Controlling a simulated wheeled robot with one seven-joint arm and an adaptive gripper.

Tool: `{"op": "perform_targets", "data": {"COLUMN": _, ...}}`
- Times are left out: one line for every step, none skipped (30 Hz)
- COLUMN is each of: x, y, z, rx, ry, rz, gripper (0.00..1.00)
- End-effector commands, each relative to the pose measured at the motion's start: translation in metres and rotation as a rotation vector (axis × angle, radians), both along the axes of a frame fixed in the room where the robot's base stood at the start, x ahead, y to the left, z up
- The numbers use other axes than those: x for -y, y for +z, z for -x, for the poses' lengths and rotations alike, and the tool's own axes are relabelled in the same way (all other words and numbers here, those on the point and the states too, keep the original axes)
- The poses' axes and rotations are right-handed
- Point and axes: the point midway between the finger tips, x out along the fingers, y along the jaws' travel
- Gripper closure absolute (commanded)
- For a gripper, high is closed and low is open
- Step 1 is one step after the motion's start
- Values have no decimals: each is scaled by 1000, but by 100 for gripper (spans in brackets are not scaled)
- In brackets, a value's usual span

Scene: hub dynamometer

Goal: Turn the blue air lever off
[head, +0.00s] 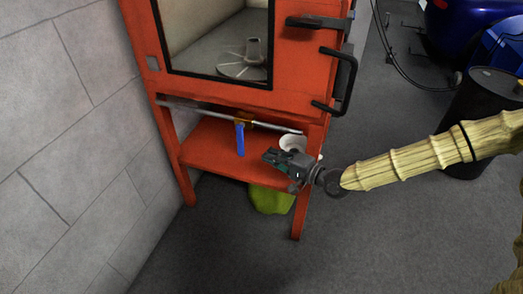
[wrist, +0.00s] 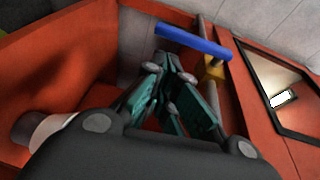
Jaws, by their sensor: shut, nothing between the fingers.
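The blue lever (head: 240,138) hangs straight down from a brass valve (head: 243,123) on a grey pipe (head: 200,112) under the orange cabinet. In the wrist view the blue lever (wrist: 193,41) lies just beyond my fingertips, with the brass valve (wrist: 212,72) at its right end. My gripper (head: 270,156) is in front of the orange lower shelf, to the right of the lever and apart from it in the head view. Its dark green fingers (wrist: 165,62) are shut and empty, pointing toward the lever.
The orange cabinet (head: 295,75) has a window and black door handles (head: 345,80). A white bowl-like item (head: 293,143) sits on the shelf behind my gripper. A green-yellow bag (head: 270,200) lies below. A black drum (head: 480,120) stands right. A block wall (head: 70,130) is close on the left.

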Motion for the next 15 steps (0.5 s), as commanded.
{"op": "perform_targets", "data": {"x": 8, "y": 2, "z": 5, "rx": -1, "ry": 0, "rz": -1, "gripper": 100}}
{"op": "perform_targets", "data": {"x": 12, "y": 2, "z": 8, "rx": 0, "ry": 0, "rz": 0, "gripper": 100}}
{"op": "perform_targets", "data": {"x": 18, "y": 3, "z": 12, "rx": 1, "ry": 0, "rz": -1, "gripper": 100}}
{"op": "perform_targets", "data": {"x": 22, "y": 3, "z": 15, "rx": 0, "ry": 1, "rz": -1, "gripper": 100}}
{"op": "perform_targets", "data": {"x": 26, "y": 3, "z": 18, "rx": 0, "ry": 2, "rz": -1, "gripper": 100}}
{"op": "perform_targets", "data": {"x": 32, "y": 3, "z": 21, "rx": 0, "ry": 1, "rz": -1, "gripper": 100}}
{"op": "perform_targets", "data": {"x": 36, "y": 3, "z": 24, "rx": 0, "ry": 1, "rz": -1, "gripper": 100}}
{"op": "perform_targets", "data": {"x": 39, "y": 3, "z": 26, "rx": 0, "ry": 1, "rz": -1, "gripper": 100}}
{"op": "perform_targets", "data": {"x": 44, "y": 3, "z": 30, "rx": 0, "ry": 1, "rz": -1, "gripper": 100}}
{"op": "perform_targets", "data": {"x": 47, "y": 2, "z": 32, "rx": 0, "ry": 1, "rz": -1, "gripper": 100}}
{"op": "perform_targets", "data": {"x": 50, "y": 2, "z": 34, "rx": 0, "ry": 1, "rz": -1, "gripper": 100}}
{"op": "perform_targets", "data": {"x": 53, "y": 3, "z": 36, "rx": 1, "ry": 2, "rz": 0, "gripper": 100}}
{"op": "perform_targets", "data": {"x": 56, "y": 3, "z": 38, "rx": 1, "ry": 2, "rz": 0, "gripper": 100}}
{"op": "perform_targets", "data": {"x": 58, "y": 2, "z": 39, "rx": 1, "ry": 2, "rz": 0, "gripper": 100}}
{"op": "perform_targets", "data": {"x": 60, "y": 2, "z": 40, "rx": 1, "ry": 1, "rz": 0, "gripper": 100}}
